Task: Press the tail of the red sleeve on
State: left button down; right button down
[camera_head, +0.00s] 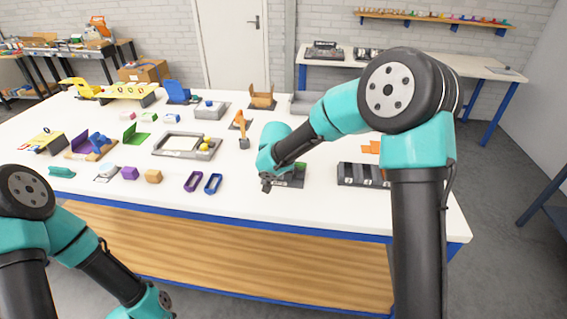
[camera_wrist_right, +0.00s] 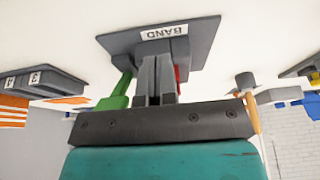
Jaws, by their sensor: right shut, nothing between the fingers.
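A dark grey stand (camera_wrist_right: 190,32) with a white label reading BAND fills the upper middle of the right wrist view. It also shows in the head view (camera_head: 290,184), partly hidden by my right arm. A thin strip of red (camera_wrist_right: 178,74), which looks like the red sleeve, shows beside my right gripper's fingers in the wrist view; most of it is hidden. A green part (camera_wrist_right: 117,92) sticks out on the other side. My right gripper (camera_wrist_right: 155,68) is shut and empty, its fingertips at the stand; contact is unclear. My left gripper is out of view.
A grey slotted block (camera_head: 362,175) stands right of the stand. Purple and blue rings (camera_head: 213,184) lie to the left. A grey tray (camera_head: 186,145) with yellow balls sits farther back. The front table strip is clear.

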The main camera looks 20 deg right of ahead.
notch_tip(320, 180, up, 10)
dwell(1.1)
dwell(0.4)
